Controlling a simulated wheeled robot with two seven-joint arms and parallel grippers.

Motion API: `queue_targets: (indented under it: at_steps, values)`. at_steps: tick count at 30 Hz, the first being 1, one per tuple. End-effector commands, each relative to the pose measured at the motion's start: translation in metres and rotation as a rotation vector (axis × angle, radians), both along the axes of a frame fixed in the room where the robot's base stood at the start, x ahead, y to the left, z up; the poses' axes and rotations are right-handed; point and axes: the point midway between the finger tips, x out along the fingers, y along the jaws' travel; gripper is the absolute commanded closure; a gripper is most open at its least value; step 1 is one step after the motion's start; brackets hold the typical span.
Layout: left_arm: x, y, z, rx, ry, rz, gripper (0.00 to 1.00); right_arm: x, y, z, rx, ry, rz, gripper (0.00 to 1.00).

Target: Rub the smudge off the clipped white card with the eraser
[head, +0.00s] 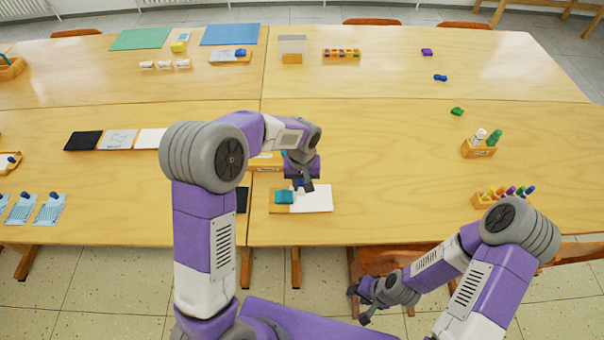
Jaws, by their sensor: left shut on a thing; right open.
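The white card (318,200) lies on a small wooden board at the front edge of the table, with a teal clip (284,197) across its left end. My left gripper (303,187) points down at the card's upper left part, close to the clip. It is shut on a small blue piece, which looks like the eraser and is mostly hidden by the fingers. I cannot tell whether it touches the card. No smudge can be made out; the gripper covers part of the card. My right gripper (360,306) is open and empty, low in front of the table.
A wooden tray (265,161) sits just behind the card, partly behind my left arm. A black square (241,200) lies left of the board. A marker rack (502,196) and a bottle holder (478,149) stand to the right. The table between them and the card is clear.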

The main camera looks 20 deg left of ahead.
Motion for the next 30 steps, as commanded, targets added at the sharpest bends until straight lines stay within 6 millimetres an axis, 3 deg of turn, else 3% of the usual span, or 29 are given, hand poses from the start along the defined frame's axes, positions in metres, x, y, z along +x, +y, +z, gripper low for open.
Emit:
queue_targets:
  at_steps: [12,30]
  values:
    - [0.000,0.000,0.038,-0.001,-0.001,0.001,1.00,0.000,0.000,0.030,0.000,0.000,0.000,0.57]
    - [-0.001,0.001,0.038,0.000,-0.001,-0.001,1.00,0.000,0.000,0.030,0.000,0.000,0.000,0.57]
